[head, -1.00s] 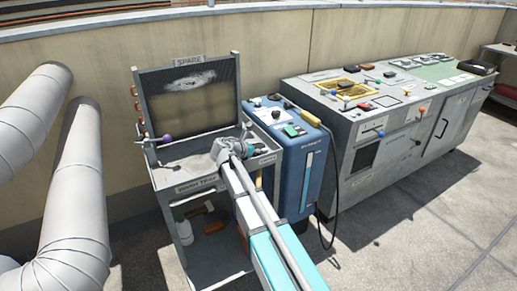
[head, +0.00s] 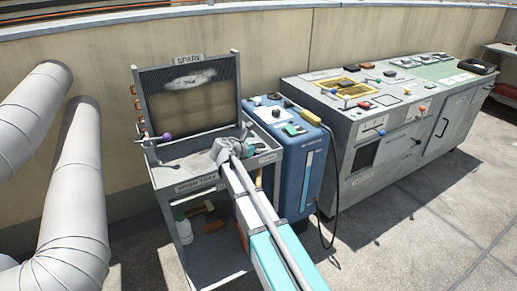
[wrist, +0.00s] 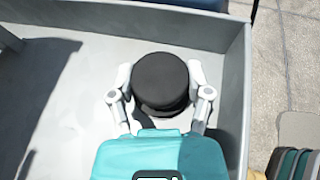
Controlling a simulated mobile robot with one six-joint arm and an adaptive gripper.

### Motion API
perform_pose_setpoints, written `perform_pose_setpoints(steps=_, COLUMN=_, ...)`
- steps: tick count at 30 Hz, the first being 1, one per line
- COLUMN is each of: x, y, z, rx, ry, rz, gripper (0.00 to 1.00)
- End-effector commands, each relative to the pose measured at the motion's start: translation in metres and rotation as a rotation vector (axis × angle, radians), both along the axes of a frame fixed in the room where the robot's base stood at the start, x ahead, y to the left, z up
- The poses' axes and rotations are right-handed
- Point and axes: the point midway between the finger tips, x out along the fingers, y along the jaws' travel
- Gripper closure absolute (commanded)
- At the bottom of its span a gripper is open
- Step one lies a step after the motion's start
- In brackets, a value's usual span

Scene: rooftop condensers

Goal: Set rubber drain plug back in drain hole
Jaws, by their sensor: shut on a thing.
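The rubber drain plug (wrist: 162,83) is a black round disc, seen from above in the wrist view. My gripper (wrist: 160,84) has one finger on each side of it and is shut on it. The plug is over the floor of the grey tray (wrist: 45,105), near the tray's right wall. I cannot tell whether it touches the floor. In the head view my gripper (head: 230,150) is over the top tray of the grey cart (head: 178,172), and the plug cannot be made out there. No drain hole can be made out in either view.
A blue unit (head: 297,160) stands close on the right, then a long grey console (head: 375,150). Large pale pipes (head: 75,190) are at left.

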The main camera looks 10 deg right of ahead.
Motion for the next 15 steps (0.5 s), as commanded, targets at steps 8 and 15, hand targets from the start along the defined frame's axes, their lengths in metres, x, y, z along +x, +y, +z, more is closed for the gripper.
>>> perform_pose_setpoints(steps=8, x=0.0, y=-0.0002, z=-0.0024, rx=0.0, ry=0.0, rz=0.0, gripper=0.91)
perform_pose_setpoints(steps=15, x=0.0, y=-0.0003, z=-0.0023, rx=0.0, ry=0.0, rz=0.0, gripper=0.05)
